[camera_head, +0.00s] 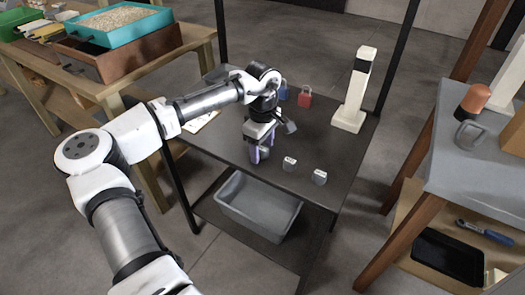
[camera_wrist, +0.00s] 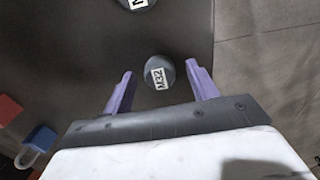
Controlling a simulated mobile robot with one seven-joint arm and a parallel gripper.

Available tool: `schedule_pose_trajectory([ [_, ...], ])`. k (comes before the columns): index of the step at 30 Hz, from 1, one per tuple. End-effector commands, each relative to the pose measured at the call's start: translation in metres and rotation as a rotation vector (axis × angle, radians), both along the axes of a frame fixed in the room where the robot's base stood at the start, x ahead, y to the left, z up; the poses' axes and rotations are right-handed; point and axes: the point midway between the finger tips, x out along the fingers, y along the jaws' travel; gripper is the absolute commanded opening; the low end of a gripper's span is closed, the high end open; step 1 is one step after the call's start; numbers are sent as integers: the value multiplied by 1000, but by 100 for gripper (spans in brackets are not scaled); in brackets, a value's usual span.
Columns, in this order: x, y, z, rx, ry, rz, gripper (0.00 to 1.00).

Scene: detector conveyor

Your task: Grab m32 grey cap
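The grey round cap labelled M32 (camera_wrist: 153,72) stands on the dark table in the wrist view, between the tips of my gripper's purple fingers (camera_wrist: 162,84). A gap shows on both sides, so the gripper is open and not touching it. In the head view, my gripper (camera_head: 260,154) points down near the table's front edge. A grey cap (camera_head: 265,152) is partly hidden by its fingers there, and its label cannot be read. Another grey cap with a partly cropped label (camera_wrist: 137,4) shows at the top of the wrist view.
Two labelled caps (camera_head: 289,164) (camera_head: 319,177) stand right of my gripper. Red (camera_head: 305,97) and blue padlocks (camera_wrist: 40,140) and a white post (camera_head: 352,100) are farther back. A grey bin (camera_head: 258,205) sits on the shelf below. Bare table lies right of the padlocks.

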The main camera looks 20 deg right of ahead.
Motion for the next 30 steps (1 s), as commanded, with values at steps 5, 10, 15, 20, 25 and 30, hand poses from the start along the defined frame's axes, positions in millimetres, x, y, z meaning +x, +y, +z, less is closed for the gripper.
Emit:
schedule_pose_trajectory([
  [5, 0, 0, 0, 0, 0, 0, 36],
  [10, 0, 0, 0, 0, 0, 0, 14],
  [15, 0, 0, 0, 0, 0, 0, 10],
  [20, 0, 0, 3, -1, -1, 0, 10],
  [25, 0, -1, 16, -2, -1, 0, 10],
  [30, 1, -1, 49, -3, -2, 0, 10],
])
